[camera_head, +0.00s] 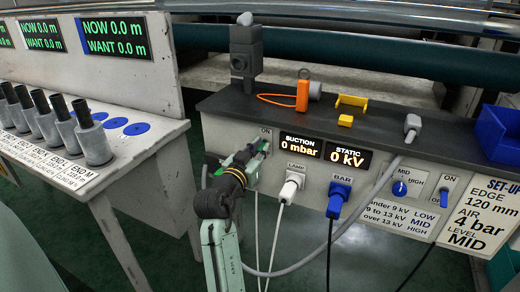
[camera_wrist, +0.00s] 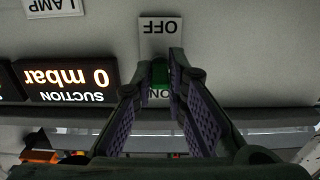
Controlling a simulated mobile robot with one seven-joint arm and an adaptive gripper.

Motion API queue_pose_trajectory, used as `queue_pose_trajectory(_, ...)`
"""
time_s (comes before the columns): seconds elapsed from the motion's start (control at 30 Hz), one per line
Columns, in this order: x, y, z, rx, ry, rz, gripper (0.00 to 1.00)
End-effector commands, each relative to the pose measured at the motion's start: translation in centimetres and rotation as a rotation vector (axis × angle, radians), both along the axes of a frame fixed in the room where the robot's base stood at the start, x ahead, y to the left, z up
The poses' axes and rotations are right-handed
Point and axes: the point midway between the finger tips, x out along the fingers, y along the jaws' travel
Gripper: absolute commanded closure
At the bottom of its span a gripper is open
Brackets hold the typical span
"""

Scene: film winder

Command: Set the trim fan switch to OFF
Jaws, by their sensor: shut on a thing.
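A green switch lever (camera_wrist: 160,75) sits on the grey panel between an OFF label (camera_wrist: 160,26) and an ON label (camera_wrist: 160,95). The wrist view is upside down, so ON is at the panel's upper side. My gripper (camera_wrist: 161,66) is shut on the green lever, with one finger on each side. In the head view my gripper (camera_head: 258,160) is at the panel's left end, just below the ON label (camera_head: 266,131), and partly hides the switch. I cannot tell the lever's exact position. No trim fan name is readable.
Right of my gripper are the SUCTION display (camera_head: 301,147), a white LAMP plug (camera_head: 290,186) and a blue BAR plug (camera_head: 338,198) with hanging cables. A blue knob (camera_head: 399,188) and another ON/OFF switch (camera_head: 446,197) sit farther right. A table with grey cylinders (camera_head: 92,140) stands left.

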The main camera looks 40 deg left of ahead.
Motion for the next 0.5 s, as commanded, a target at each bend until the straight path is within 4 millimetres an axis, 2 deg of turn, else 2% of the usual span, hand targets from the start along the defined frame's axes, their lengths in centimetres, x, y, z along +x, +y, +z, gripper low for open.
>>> queue_pose_trajectory(0.2, 0.2, 0.0, -1.1, 0.015, -0.057, -0.002, 1.0)
queue_pose_trajectory(0.5, 0.3, 0.0, -1.5, 0.047, -0.188, -0.002, 1.0)
